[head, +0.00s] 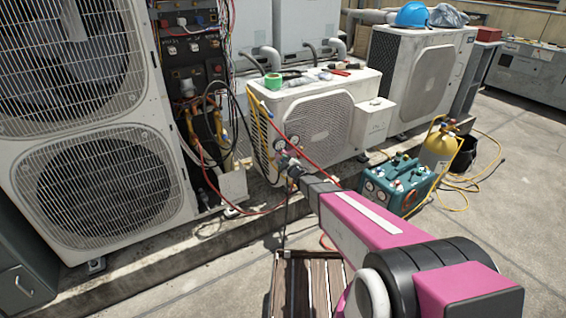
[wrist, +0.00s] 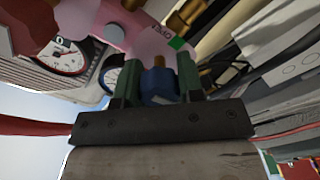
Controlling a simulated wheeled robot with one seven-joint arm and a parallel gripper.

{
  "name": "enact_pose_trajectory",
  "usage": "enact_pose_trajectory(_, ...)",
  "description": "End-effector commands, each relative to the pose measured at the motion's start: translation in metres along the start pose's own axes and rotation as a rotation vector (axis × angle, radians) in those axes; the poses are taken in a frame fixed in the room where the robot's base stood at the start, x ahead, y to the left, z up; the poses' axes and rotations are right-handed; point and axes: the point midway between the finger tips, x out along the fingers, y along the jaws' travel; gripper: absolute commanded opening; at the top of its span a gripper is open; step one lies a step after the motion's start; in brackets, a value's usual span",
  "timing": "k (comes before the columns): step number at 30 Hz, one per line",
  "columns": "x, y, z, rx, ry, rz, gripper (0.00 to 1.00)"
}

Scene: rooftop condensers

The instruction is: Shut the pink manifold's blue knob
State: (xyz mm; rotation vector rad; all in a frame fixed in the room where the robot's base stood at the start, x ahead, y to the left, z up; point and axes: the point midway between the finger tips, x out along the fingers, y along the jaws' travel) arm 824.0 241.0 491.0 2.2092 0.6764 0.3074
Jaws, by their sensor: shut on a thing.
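The pink manifold (wrist: 135,28) fills the upper part of the wrist view. A red-marked gauge (wrist: 62,57) and a partly hidden blue-marked gauge (wrist: 109,77) are at its left. The blue knob (wrist: 158,86) is between the two green fingers of my gripper (wrist: 159,72), which is shut on it. In the head view the manifold (head: 284,157) is small, in front of the white condenser's left end, and my gripper (head: 293,171) reaches it from the lower right. The knob is hidden there, and how far it is turned cannot be told.
A red hose (head: 316,172) and yellow hoses (head: 260,140) run close by the manifold. The white condenser (head: 320,130) stands just behind. A teal recovery machine (head: 398,185) and a yellow cylinder (head: 440,150) stand to the right. A slatted wooden pallet (head: 303,285) lies below my arm.

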Motion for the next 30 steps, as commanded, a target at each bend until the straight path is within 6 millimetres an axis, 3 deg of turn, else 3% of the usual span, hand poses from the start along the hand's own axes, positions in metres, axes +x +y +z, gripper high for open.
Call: enact_pose_trajectory(30,-0.0010,-0.0001,0.0020,0.964,-0.005,0.000,0.11)
